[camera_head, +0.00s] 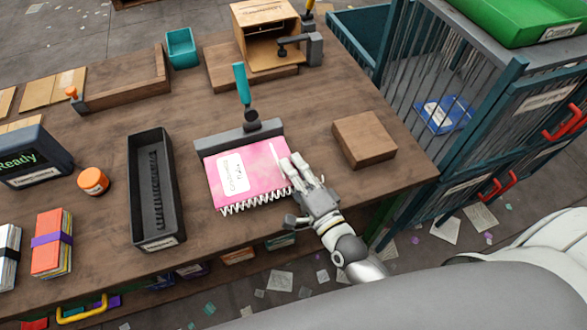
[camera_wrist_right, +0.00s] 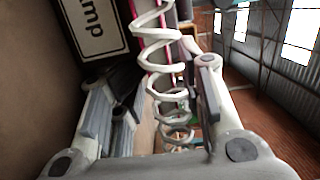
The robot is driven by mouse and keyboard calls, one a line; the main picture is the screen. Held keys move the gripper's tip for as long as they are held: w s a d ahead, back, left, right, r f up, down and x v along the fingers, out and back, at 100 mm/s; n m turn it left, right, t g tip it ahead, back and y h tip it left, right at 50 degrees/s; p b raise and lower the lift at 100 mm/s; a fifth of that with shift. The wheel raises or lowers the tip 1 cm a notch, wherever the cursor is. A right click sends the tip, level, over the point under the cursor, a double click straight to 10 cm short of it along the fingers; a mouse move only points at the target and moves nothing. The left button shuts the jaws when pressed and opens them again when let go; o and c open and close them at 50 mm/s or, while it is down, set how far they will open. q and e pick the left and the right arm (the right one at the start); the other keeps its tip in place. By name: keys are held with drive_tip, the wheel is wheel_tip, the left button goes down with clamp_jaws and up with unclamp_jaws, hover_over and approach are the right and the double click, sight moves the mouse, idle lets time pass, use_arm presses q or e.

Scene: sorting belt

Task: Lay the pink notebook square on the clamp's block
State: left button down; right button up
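The pink notebook (camera_head: 257,178), with a white label and a white spiral along its near edge, lies flat with its far edge close along the clamp's dark grey bar (camera_head: 213,143). The clamp has an upright teal handle (camera_head: 241,84). Any block beneath the notebook is hidden. My right gripper (camera_head: 292,180) is at the notebook's right edge, fingers pointing away from me. In the right wrist view its fingers (camera_wrist_right: 160,105) stand apart on both sides of the white spiral (camera_wrist_right: 155,45), with a gap on the left. My left gripper is out of view.
A wooden block (camera_head: 364,139) stands right of the notebook. A long black tray (camera_head: 138,190) and an orange jar (camera_head: 93,181) are to the left. A cardboard box (camera_head: 262,18) stands behind. A barred teal cage (camera_head: 440,70) borders the table's right side.

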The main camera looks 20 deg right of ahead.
drive_tip(key=v, duration=1.2)
drive_tip(key=shift+f, duration=0.1)
